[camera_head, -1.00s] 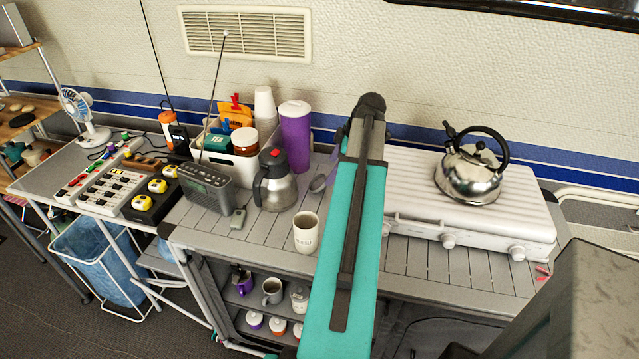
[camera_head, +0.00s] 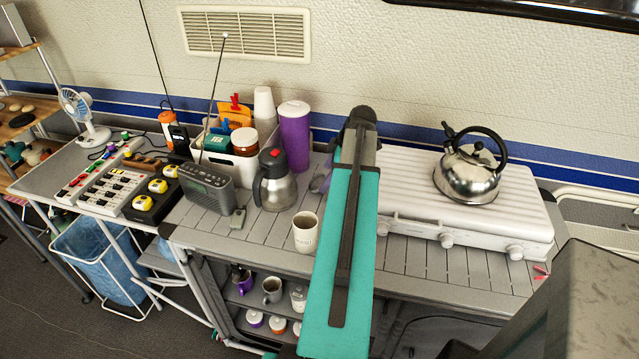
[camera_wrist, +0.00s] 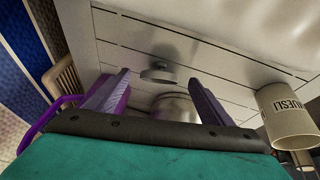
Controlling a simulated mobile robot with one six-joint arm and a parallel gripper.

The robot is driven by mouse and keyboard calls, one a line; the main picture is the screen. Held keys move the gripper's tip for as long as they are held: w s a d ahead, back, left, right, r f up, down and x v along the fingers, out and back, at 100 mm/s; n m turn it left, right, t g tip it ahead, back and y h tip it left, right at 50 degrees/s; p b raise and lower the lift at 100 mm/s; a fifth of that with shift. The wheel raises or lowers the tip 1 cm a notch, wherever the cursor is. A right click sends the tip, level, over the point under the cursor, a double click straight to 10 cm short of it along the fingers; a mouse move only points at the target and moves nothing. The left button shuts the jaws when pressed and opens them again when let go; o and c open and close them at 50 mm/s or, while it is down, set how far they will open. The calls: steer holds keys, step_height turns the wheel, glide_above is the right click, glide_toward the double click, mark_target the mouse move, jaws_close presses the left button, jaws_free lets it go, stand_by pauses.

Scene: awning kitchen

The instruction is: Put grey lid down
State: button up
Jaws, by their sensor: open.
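The grey lid (camera_wrist: 158,72) shows in the wrist view, a small round disc with a raised part, at the pale slatted tabletop. It lies just beyond and between the fingertips of my gripper (camera_wrist: 160,78), whose two purple fingers are spread apart. I see no finger closed on the lid. Whether it rests fully flat is hard to tell. In the head view my teal arm hides most of this area, and only a bit of a purple finger (camera_head: 318,182) shows left of the arm.
A white mug (camera_head: 305,235) stands close left of my arm; it reads MUESLI in the wrist view (camera_wrist: 288,115). A steel jug (camera_head: 274,185), radio (camera_head: 207,188) and purple tumbler (camera_head: 295,138) stand nearby. A white stove (camera_head: 420,180) with a kettle (camera_head: 468,180) is right.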

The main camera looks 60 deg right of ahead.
mark_target(321, 183)
steer(key=shift+p+x, duration=0.6)
steer(key=shift+x, duration=1.55)
steer(key=shift+w+a+r, duration=0.1)
steer(key=c, duration=1.2)
steer(key=shift+o, duration=0.2)
steer(key=shift+r, duration=0.1)
step_height(321, 183, up, 10)
steer(key=b, duration=0.2)
